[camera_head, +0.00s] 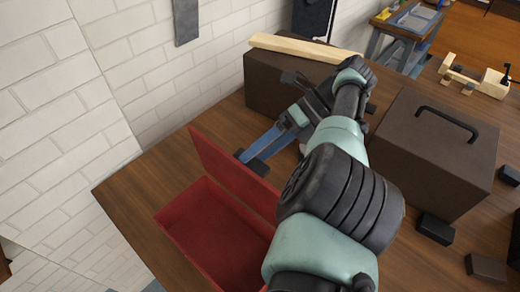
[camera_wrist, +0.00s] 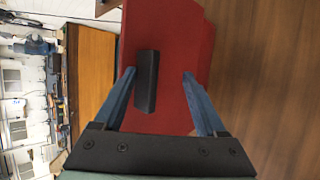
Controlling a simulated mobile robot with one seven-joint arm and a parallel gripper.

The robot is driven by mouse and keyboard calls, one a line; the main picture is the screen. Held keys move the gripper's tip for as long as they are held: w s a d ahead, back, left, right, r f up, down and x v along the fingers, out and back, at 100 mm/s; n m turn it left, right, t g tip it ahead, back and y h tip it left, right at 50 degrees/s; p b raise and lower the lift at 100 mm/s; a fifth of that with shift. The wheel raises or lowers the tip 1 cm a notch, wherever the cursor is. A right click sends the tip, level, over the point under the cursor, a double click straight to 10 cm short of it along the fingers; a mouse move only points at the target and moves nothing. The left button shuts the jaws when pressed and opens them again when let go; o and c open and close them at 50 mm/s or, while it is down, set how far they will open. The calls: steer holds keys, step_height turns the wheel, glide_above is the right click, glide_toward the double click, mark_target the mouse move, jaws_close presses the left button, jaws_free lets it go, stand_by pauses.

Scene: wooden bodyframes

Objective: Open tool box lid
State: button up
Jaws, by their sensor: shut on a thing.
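The red tool box (camera_head: 213,232) sits on the wooden table, with its inside showing in the head view. Its red lid (camera_head: 228,172) stands raised, tilted up along the box's far right side. My gripper (camera_head: 250,157) is at the lid's outer face, its blue fingers reaching down to it. In the wrist view, the lid (camera_wrist: 175,40) fills the space ahead of my gripper (camera_wrist: 157,75), with the black handle (camera_wrist: 147,80) between the fingers. My arm hides the box's right end.
A brown case (camera_head: 268,85) with a wooden plank (camera_head: 303,48) on top stands behind my gripper. Another brown case with a black handle (camera_head: 430,150) stands to the right of my arm. Small black blocks (camera_head: 435,229) lie at the right. The table's left corner is clear.

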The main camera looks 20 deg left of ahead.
step_height(320, 180, up, 10)
steer(key=p, duration=0.9)
steer(key=shift+f+p, duration=0.15)
steer(key=shift+p, duration=0.2)
